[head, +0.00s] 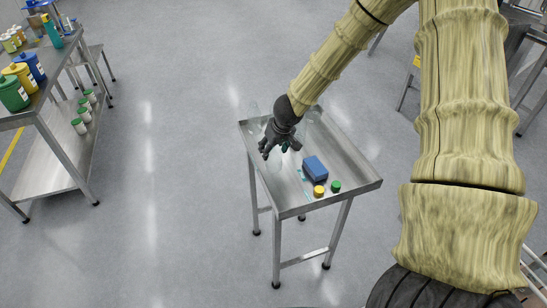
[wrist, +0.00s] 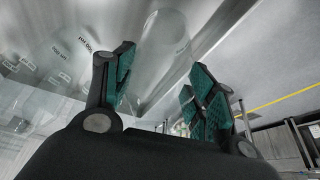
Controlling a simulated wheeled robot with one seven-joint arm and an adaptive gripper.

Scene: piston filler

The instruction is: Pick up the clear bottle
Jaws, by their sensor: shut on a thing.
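My gripper (head: 280,150) is over the far left part of a small steel table (head: 355,182). In the wrist view, my gripper (wrist: 162,75) has its teal-padded fingers on either side of a clear bottle (wrist: 163,40) and is shut on it. The bottle is see-through, and its lower part is hidden by the gripper body. In the head view the held bottle is hard to make out against the steel, so I cannot tell whether it touches the tabletop.
At the left, a steel bench (head: 50,75) holds several coloured containers. Open floor lies between bench and table.

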